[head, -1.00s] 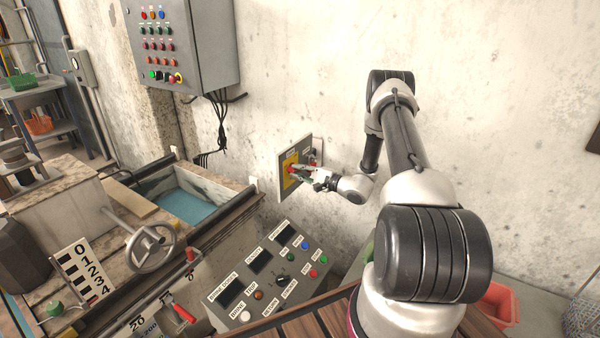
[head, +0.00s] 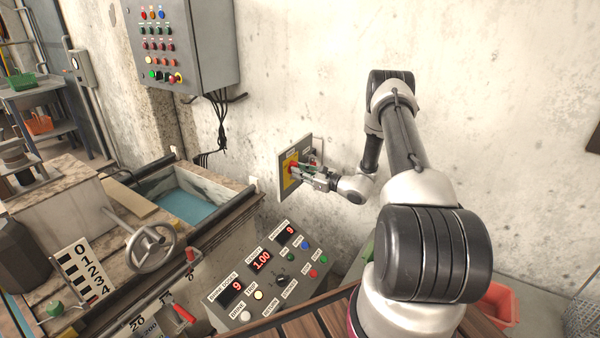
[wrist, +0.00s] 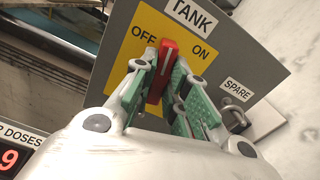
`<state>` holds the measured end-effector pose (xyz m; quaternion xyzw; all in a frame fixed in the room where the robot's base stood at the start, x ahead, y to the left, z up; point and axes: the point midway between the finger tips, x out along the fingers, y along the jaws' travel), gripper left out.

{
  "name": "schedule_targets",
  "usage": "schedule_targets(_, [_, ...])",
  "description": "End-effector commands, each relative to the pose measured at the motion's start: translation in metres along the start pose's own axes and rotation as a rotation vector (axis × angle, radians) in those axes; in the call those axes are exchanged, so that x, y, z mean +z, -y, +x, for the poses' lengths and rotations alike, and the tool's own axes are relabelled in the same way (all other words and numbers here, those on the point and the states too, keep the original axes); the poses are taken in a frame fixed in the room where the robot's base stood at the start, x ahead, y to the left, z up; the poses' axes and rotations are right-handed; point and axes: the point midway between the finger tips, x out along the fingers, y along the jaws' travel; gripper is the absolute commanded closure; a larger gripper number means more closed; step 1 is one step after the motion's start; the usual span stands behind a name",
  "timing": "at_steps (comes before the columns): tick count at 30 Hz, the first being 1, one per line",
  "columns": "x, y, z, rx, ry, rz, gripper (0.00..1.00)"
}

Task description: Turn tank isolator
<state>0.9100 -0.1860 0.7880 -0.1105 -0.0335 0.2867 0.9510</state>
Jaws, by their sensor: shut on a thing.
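The tank isolator is a red handle (wrist: 165,65) on a yellow plate (wrist: 121,40) marked OFF and ON, under the label TANK. In the wrist view the handle points up, between the two words. In the head view the red handle (head: 293,168) shows on the wall panel (head: 282,184). My gripper (wrist: 160,82), with green-padded fingers on both sides of the handle, is shut on it. It also shows in the head view (head: 303,170), reaching the panel from the right. The fingers hide the handle's lower part.
Below the panel is a sloping console (head: 262,282) with lit red displays. A tank of blue water (head: 185,205) lies to the left, and a grey button cabinet (head: 190,45) hangs above.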

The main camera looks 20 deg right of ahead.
Motion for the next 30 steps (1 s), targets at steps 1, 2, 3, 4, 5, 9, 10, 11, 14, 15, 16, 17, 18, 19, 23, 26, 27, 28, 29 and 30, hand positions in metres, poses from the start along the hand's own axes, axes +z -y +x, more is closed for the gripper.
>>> schedule_targets(1, [-0.0012, -0.0006, -0.0009, 0.0, -0.002, 0.034, 1.0])
schedule_targets(2, [-0.0012, -0.0006, -0.0009, 0.0, -0.002, 0.056, 1.0])
schedule_targets(3, [-0.0012, -0.0006, -0.0009, 0.0, -0.002, 0.081, 1.0])
schedule_targets(4, [-0.0012, -0.0006, -0.0009, 0.0, -0.003, 0.099, 1.0])
schedule_targets(5, [-0.0012, -0.0006, -0.0009, 0.0, -0.003, 0.117, 1.0])
schedule_targets(9, [-0.0013, -0.0006, -0.0009, 0.0, -0.003, 0.181, 1.0])
schedule_targets(10, [-0.0013, -0.0006, -0.0009, 0.0, -0.003, 0.191, 1.0])
schedule_targets(11, [-0.0013, -0.0006, -0.001, 0.0, -0.003, 0.201, 1.0])
schedule_targets(14, [-0.0013, -0.0006, -0.001, 0.0, -0.003, 0.226, 1.0])
schedule_targets(15, [-0.0014, -0.0006, -0.001, 0.0, -0.003, 0.234, 1.0])
schedule_targets(16, [-0.0014, -0.0006, -0.001, 0.0, -0.003, 0.238, 1.0])
schedule_targets(17, [-0.0014, -0.0006, -0.001, 0.0, -0.003, 0.241, 1.0])
schedule_targets(18, [-0.0014, -0.0006, -0.001, 0.0, -0.003, 0.244, 1.0])
schedule_targets(19, [-0.0014, -0.0006, -0.001, 0.0, -0.003, 0.247, 1.0])
schedule_targets(23, [-0.0014, -0.0007, -0.0011, 0.0, -0.003, 0.251, 1.0])
schedule_targets(26, [-0.0014, -0.0007, -0.0011, 0.0, -0.003, 0.251, 1.0])
schedule_targets(27, [-0.0014, -0.0007, -0.0011, 0.0, -0.003, 0.251, 1.0])
schedule_targets(28, [-0.0014, -0.0007, -0.0011, 0.0, -0.003, 0.251, 1.0])
schedule_targets(29, [-0.0014, -0.0007, -0.0011, 0.0, -0.003, 0.251, 1.0])
schedule_targets(30, [-0.0014, -0.0007, -0.0011, 0.0, -0.003, 0.251, 1.0])
